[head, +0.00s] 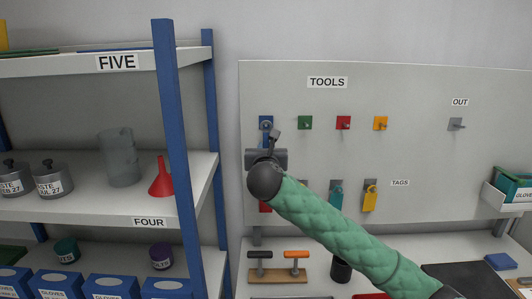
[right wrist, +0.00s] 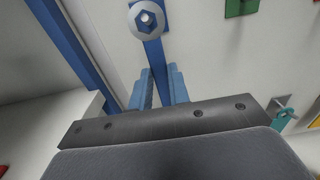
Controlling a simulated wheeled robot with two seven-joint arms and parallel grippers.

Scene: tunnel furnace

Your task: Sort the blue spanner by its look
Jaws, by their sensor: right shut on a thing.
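The blue spanner (right wrist: 152,45) has a grey ring head with a six-sided hole and a blue shank. In the head view the spanner (head: 266,138) is upright at the blue hook plate (head: 266,120) on the board marked TOOLS. In the right wrist view the tip of a peg shows inside the ring's hole; I cannot tell how deep it sits. My right gripper (right wrist: 160,82) is shut on the shank below the ring. In the head view this gripper (head: 267,154) partly covers the spanner. My left gripper is not in view.
Green (head: 305,122), red (head: 343,122) and yellow (head: 380,123) hook plates continue the row. A grey hook (head: 455,124) is under OUT. Coloured tags (head: 370,197) hang lower, partly behind my arm. A shelf with a blue post (head: 172,120) stands left. A bench with tools is below.

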